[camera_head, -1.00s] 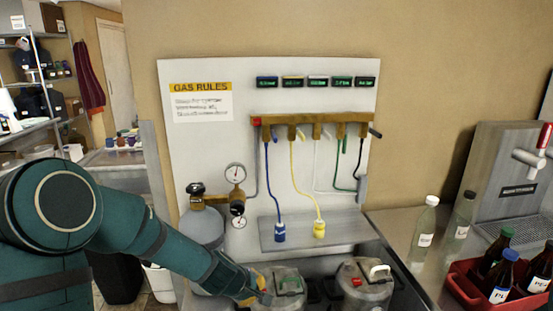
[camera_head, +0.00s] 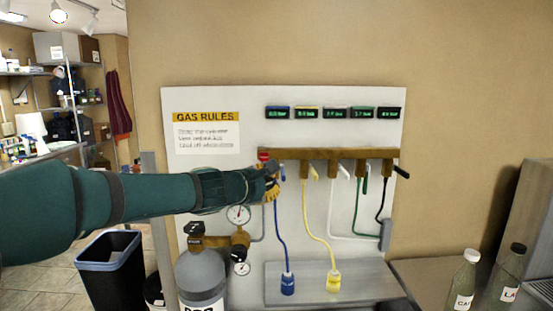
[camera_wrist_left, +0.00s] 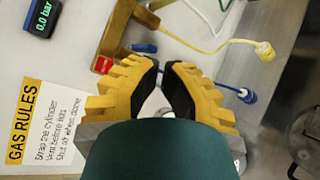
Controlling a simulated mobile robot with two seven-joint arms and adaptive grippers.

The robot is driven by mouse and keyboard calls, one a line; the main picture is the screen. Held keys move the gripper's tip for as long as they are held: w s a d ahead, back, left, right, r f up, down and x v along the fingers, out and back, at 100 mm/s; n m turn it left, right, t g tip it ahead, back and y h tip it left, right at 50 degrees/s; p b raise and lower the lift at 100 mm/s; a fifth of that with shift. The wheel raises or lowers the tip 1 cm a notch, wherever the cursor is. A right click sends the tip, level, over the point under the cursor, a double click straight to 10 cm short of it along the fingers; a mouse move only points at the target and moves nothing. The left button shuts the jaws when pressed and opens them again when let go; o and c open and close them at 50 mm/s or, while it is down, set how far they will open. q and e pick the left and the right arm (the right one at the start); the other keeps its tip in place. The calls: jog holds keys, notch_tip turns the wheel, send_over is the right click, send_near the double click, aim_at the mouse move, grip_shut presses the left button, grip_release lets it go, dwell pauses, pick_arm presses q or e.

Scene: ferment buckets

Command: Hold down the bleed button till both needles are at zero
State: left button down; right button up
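The red bleed button (camera_head: 264,156) is at the left end of the brass manifold (camera_head: 330,154); it also shows in the left wrist view (camera_wrist_left: 103,64), left of my fingertips. My left gripper (camera_head: 272,180) is just below and right of it, in front of the board, apparently apart from it. In the left wrist view the yellow, black-padded fingertips (camera_wrist_left: 162,64) are nearly together, holding nothing. The upper gauge (camera_head: 239,214) has its needle pointing roughly up. The lower gauge (camera_head: 240,268) is too small to read. My right gripper is out of view.
A grey gas cylinder (camera_head: 200,275) stands under the gauges. Small displays (camera_head: 335,113) line the board's top. Bottles (camera_head: 463,280) stand at right.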

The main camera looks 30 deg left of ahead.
aim_at(264, 156)
pick_arm(q)
jog(key=shift+r, duration=0.7)
jog(key=w+a+p, duration=0.3)
jog(key=w+a, duration=0.1)
jog(key=w, duration=0.3)
jog(key=shift+w+a+p, duration=0.25)
jog(key=shift+a+p, duration=0.05)
jog(key=shift+a, duration=0.05)
jog(key=shift+w, duration=0.15)
dwell(1.1)
jog(key=shift+w+a, duration=0.2)
jog(key=shift+w, duration=0.05)
